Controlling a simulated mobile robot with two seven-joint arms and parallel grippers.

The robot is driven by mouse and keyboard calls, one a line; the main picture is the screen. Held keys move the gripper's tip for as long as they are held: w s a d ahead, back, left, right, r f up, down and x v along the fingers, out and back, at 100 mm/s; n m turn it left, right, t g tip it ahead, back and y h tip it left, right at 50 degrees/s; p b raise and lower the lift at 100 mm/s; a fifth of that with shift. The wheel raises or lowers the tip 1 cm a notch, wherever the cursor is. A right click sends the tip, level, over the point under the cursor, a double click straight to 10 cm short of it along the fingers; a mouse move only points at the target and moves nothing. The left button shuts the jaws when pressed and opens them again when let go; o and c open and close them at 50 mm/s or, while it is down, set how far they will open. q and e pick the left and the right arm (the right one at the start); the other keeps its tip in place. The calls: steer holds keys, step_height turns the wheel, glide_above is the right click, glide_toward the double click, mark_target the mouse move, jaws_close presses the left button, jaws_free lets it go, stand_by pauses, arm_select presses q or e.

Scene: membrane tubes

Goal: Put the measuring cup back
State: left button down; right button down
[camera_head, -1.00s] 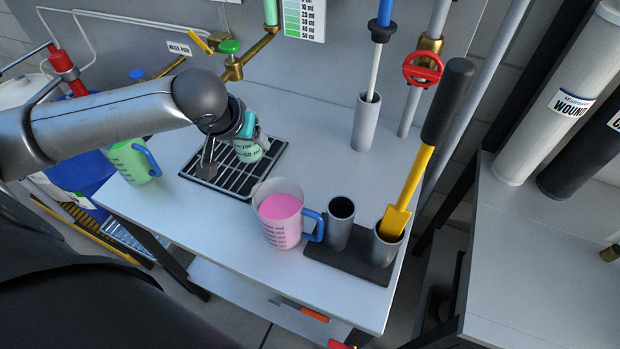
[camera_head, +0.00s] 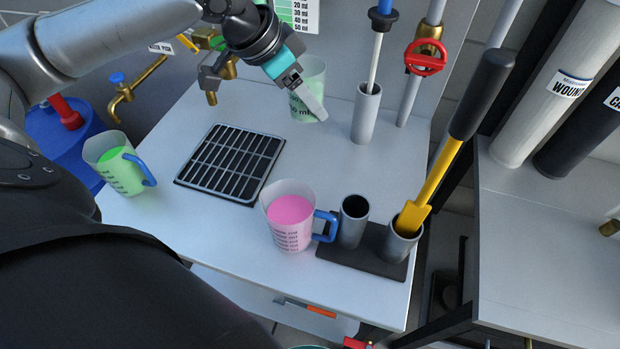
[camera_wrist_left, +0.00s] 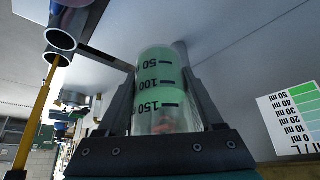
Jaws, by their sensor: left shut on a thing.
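The measuring cup (camera_head: 308,77), clear with a green tint and volume marks, is at the back of the bench, left of the grey tube holding the plunger. My left gripper (camera_head: 305,99) is shut on it, one finger showing across its near side. In the left wrist view the cup (camera_wrist_left: 160,85) sits between both fingers, its 50, 100 and 150 marks showing upside down. I cannot tell whether its base touches the bench. My right gripper is not in view.
The black drain grate (camera_head: 230,163) is bare. A jug of pink liquid (camera_head: 290,217) stands at the front, next to a holder (camera_head: 365,251) with a yellow tool (camera_head: 422,185). A green-filled jug (camera_head: 119,165) stands at the left edge. The plunger tube (camera_head: 366,114) is close to the cup.

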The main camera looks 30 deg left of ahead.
arm_select(q)
steer(key=shift+d+f, duration=0.1)
steer(key=shift+f, duration=0.05)
step_height(320, 180, down, 20)
steer(key=b, duration=0.6)
steer(key=shift+r, duration=0.2)
steer(key=shift+c, duration=0.2)
jaws_free()
steer(key=shift+f, duration=0.1)
steer(key=p+v, duration=0.3)
steer(key=v, duration=0.9)
steer(key=shift+p, duration=0.35)
steer(key=shift+r, duration=0.2)
